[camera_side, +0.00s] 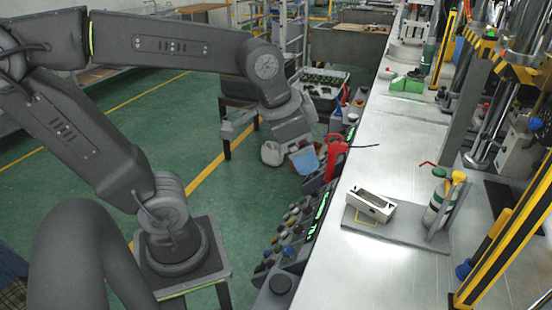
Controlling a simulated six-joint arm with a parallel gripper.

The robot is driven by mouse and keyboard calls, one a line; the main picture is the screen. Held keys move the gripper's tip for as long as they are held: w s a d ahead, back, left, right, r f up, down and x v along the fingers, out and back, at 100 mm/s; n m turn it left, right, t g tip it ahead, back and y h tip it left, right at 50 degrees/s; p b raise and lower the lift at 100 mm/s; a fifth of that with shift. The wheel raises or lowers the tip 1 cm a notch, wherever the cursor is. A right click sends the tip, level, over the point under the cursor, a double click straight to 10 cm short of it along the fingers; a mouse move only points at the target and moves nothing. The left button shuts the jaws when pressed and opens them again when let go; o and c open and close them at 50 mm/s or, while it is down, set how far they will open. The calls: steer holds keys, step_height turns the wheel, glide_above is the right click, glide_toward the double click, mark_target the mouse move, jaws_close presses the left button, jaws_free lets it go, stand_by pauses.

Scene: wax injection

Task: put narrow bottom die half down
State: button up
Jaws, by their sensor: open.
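A pale metal die block with a dark slot in its top (371,205) rests slightly askew on a grey plate (410,238) on the metal bench. It looks like the narrow bottom die half, though I cannot tell for sure from this view.
Small bottles with green and yellow tops (440,200) stand on the plate right of the block. A red jug (335,155) is close to my gripper. A control panel with knobs (290,235) lines the bench's left edge. Yellow-black press posts (505,245) stand right. The bench's front is clear.

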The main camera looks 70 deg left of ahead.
steer(key=s+n, duration=0.1)
steer(key=s, duration=0.1)
steer(key=s+f+n+t, duration=0.1)
steer(key=s, duration=0.1)
steer(key=shift+s+d+f, duration=0.2)
steer(key=shift+s, duration=0.1)
steer(key=shift+c, duration=0.4)
stand_by(0.7)
